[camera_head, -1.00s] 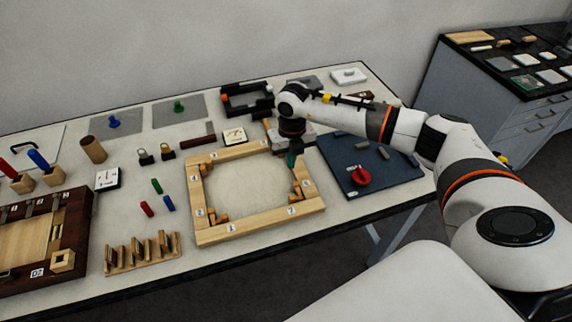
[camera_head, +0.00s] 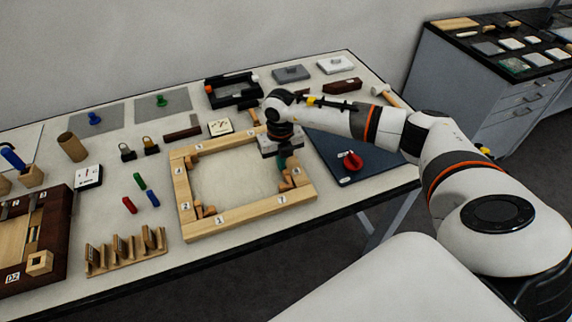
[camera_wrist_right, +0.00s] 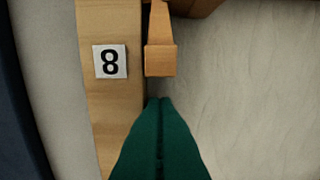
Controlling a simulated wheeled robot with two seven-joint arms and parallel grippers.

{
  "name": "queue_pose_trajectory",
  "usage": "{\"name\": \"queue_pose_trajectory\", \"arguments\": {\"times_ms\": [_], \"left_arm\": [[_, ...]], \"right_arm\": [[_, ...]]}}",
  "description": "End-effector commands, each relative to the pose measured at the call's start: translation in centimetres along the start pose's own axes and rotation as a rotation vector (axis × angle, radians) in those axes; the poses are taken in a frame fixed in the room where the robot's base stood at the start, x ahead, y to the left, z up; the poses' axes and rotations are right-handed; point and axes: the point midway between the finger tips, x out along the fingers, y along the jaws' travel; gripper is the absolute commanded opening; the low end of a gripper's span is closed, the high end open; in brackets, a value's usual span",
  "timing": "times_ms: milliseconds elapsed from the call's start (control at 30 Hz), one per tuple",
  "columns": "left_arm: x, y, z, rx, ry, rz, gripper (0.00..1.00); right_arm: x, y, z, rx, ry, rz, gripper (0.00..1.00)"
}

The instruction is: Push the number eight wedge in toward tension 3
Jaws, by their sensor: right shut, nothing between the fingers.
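The wooden strainer frame (camera_head: 240,217) lies on the table with numbered labels on its bars. In the right wrist view, the bar marked 8 (camera_wrist_right: 112,100) runs along the left. The number eight wedge (camera_wrist_right: 160,60) is a small light wood piece against that bar's inner edge, near a corner. My right gripper (camera_wrist_right: 160,102) has green fingers pressed together and empty. Their tips are beside the bar's inner edge, just below the wedge's end in the picture; a small gap seems to show. In the head view my right gripper (camera_head: 283,163) is over the frame's right side, hiding part of it.
A dark blue mat with a red-knobbed tool (camera_head: 352,161) lies right of the frame. A slotted wooden rack (camera_head: 125,252) and small coloured pegs (camera_head: 139,181) are to its left. The frame's middle is clear.

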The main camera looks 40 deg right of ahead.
Motion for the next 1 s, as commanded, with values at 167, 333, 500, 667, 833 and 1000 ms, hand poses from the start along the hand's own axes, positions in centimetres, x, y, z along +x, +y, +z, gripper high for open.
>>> {"name": "queue_pose_trajectory", "arguments": {"times_ms": [167,333,500,667,833,1000], "left_arm": [[-0.1,0.0,0.0,0.0,0.0,0.0,0.36],[-0.2,0.0,0.1,0.0,-0.001,0.0,0.36],[-0.3,0.0,0.1,0.0,-0.001,0.0,0.36],[-0.5,0.0,0.1,0.0,-0.001,0.0,0.36],[-0.6,0.0,0.1,0.0,-0.001,0.0,0.36],[-0.8,0.0,0.1,0.0,-0.001,0.0,0.36]], "right_arm": [[-0.1,0.0,0.0,0.0,0.0,0.0,0.0],[-0.1,0.0,0.1,0.0,0.0,0.0,0.0],[-0.1,0.0,0.4,0.0,0.0,0.0,0.0],[-0.1,0.0,0.6,-0.001,0.0,0.001,0.0],[-0.1,0.0,0.9,-0.001,0.0,0.0,0.0],[-0.1,0.0,1.1,0.0,0.0,0.001,0.0]]}}
